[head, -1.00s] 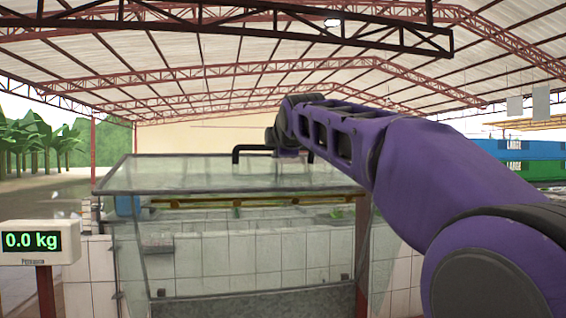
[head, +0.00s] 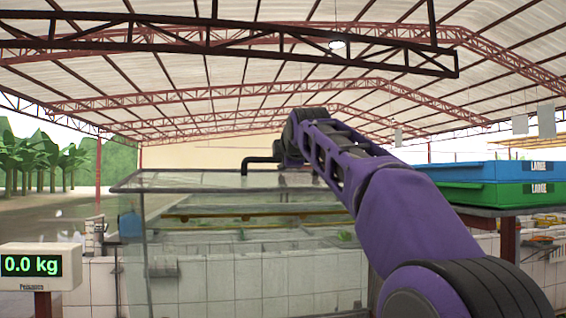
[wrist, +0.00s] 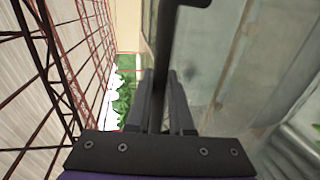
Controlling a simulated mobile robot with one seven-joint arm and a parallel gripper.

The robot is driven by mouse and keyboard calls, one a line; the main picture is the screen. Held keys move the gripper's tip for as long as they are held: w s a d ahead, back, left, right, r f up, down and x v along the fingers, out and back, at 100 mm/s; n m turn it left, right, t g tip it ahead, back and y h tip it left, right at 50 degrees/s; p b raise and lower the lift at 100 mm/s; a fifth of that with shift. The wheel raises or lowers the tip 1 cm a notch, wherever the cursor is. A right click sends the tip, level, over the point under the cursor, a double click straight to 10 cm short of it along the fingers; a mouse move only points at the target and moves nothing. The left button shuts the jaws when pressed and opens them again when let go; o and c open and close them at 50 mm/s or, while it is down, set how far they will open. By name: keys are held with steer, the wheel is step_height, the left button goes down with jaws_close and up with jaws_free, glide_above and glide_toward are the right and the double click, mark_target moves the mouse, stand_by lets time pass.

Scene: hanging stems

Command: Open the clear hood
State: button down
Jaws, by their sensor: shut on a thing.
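The clear hood (head: 200,181) covers a tiled basin in the middle of the head view, its top panel seen nearly edge-on. A black bar handle (head: 262,160) stands up from it. In the wrist view the handle (wrist: 163,60) runs between the fingers of my gripper (wrist: 161,90). My gripper is shut on this handle. In the head view my arm reaches in from the lower right, and the wrist hides the right end of the handle and the fingers. The hood's glass (wrist: 215,65) fills the right of the wrist view.
A scale display (head: 38,266) reading 0.0 kg stands at the left. Blue (head: 480,172) and green (head: 495,194) crates sit on a stand at the right, close to my arm. The tiled basin wall (head: 240,280) is below the hood. Roof trusses are overhead.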

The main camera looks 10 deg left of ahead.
steer(key=c, duration=1.1)
jaws_free()
steer(key=b+v, duration=0.6)
steer(key=v, duration=1.1)
steer(key=shift+s, duration=0.25)
steer(key=shift+f, duration=0.1)
